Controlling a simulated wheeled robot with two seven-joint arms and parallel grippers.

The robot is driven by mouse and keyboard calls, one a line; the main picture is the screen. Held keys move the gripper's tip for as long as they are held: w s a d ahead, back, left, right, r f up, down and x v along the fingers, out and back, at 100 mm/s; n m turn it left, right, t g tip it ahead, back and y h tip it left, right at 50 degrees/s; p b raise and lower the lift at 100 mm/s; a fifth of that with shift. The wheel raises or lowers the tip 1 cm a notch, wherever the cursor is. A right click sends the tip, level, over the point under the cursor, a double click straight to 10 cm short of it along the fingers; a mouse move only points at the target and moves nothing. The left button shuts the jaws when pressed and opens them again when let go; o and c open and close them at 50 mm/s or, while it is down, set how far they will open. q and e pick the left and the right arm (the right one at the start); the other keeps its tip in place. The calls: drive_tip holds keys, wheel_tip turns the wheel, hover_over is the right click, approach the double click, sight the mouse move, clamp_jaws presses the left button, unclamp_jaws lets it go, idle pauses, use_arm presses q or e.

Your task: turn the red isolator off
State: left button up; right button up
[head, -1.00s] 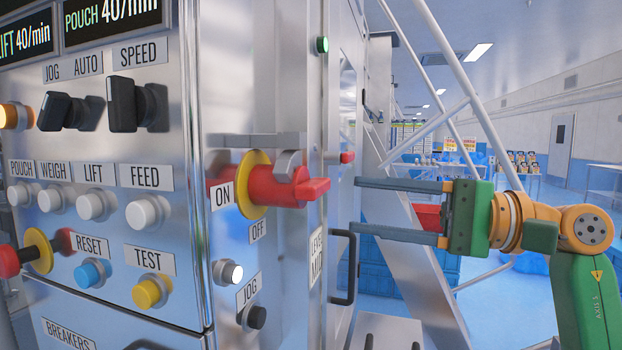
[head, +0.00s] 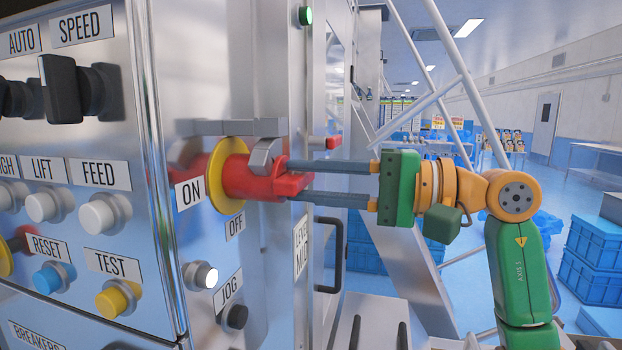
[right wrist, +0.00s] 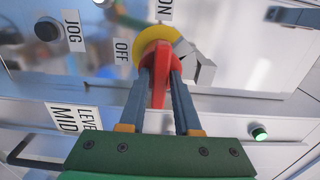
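The red isolator (head: 245,178) is a red rotary handle on a yellow disc (head: 216,175), mounted on the side of the steel cabinet. An ON label (head: 190,192) is at its left and an OFF label (head: 235,226) below it. Its lever lies roughly level in the head view. My right gripper (head: 290,181) has its two dark fingers on either side of the lever, closed in on it. In the right wrist view the red handle (right wrist: 159,85) stands between the fingers (right wrist: 161,75), with little gap showing. My left gripper is out of view.
A grey bracket (head: 265,155) sits close against the isolator. A lit white button (head: 201,275) and a black JOG knob (head: 235,316) are below it. A black door handle (head: 330,255) and sloping frame bars stand at the right. Blue crates (head: 592,255) are farther off.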

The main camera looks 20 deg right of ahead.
clamp_jaws()
drive_tip(key=m+p, duration=0.1)
drive_tip(key=m, duration=0.2)
drive_tip(key=m+p, duration=0.1)
drive_tip(key=m, duration=0.3)
drive_tip(key=shift+m, duration=0.4)
drive_tip(key=m+p, duration=0.1)
drive_tip(key=m, duration=0.4)
drive_tip(key=shift+m+p, duration=0.65)
drive_tip(key=shift+m, duration=1.85)
drive_tip(key=shift+f, duration=0.1)
drive_tip(key=shift+o, duration=2.4)
unclamp_jaws()
